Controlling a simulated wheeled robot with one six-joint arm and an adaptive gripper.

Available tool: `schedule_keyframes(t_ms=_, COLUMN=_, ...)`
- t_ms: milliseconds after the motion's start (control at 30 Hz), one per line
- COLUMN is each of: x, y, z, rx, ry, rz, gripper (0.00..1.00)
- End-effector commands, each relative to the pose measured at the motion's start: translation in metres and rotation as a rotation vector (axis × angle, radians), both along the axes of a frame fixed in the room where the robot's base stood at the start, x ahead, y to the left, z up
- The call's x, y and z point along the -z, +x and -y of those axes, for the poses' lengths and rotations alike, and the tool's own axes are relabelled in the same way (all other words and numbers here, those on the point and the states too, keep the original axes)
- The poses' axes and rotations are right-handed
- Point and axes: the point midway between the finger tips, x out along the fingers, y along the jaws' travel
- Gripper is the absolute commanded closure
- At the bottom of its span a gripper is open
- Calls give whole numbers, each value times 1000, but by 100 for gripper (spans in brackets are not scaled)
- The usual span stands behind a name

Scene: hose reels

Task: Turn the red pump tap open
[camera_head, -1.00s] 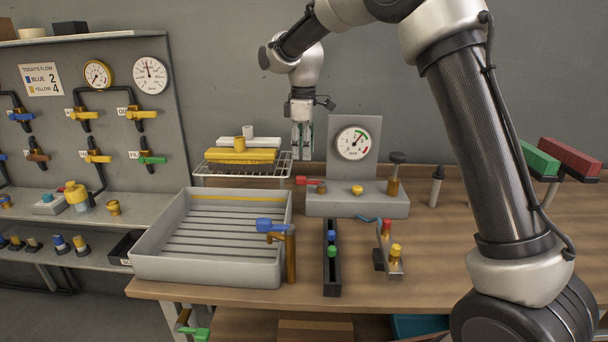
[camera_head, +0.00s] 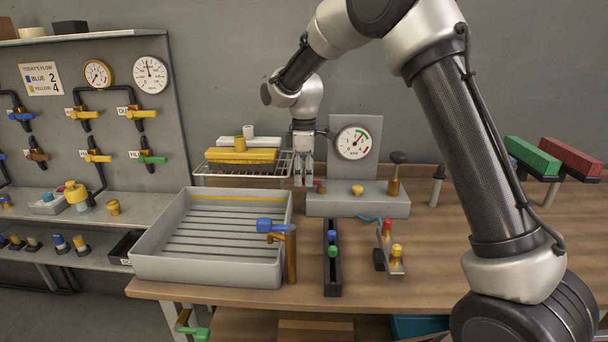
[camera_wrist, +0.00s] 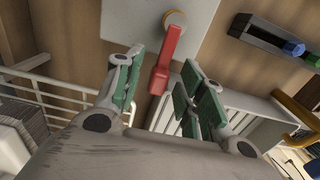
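The red pump tap shows in the wrist view as a red lever handle (camera_wrist: 168,58) on a round brass-coloured hub (camera_wrist: 175,19) on the grey pump block. In the head view my gripper hides most of the handle. The tap's brownish body (camera_head: 320,187) shows at the left end of the pump block (camera_head: 357,204). My gripper (camera_head: 303,182) points down over the handle. In the wrist view its green-padded fingers (camera_wrist: 160,76) are apart, with the handle between them. I see a gap on either side of the handle, so it is not gripped.
A gauge (camera_head: 353,143) stands on a plate behind the block. A wire rack (camera_head: 202,172) with yellow and white items is just left of my gripper. A grey basin (camera_head: 210,267) with a blue-handled tap (camera_head: 266,225) and a narrow black tray (camera_head: 333,286) lie in front.

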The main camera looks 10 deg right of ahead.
Motion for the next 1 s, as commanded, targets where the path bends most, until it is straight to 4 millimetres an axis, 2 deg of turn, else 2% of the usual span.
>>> schedule_keyframes(t_ms=33, x=0, y=0, z=0, rx=0, ry=0, rz=0, gripper=68)
schedule_keyframes(t_ms=200, x=0, y=0, z=0, rx=0, ry=0, rz=0, gripper=99)
schedule_keyframes(t_ms=667, x=-1, y=-2, z=0, rx=-42, ry=0, rz=1, gripper=100)
schedule_keyframes(t_ms=1000, x=-1, y=-14, z=-1, rx=-269, ry=0, rz=0, gripper=100)
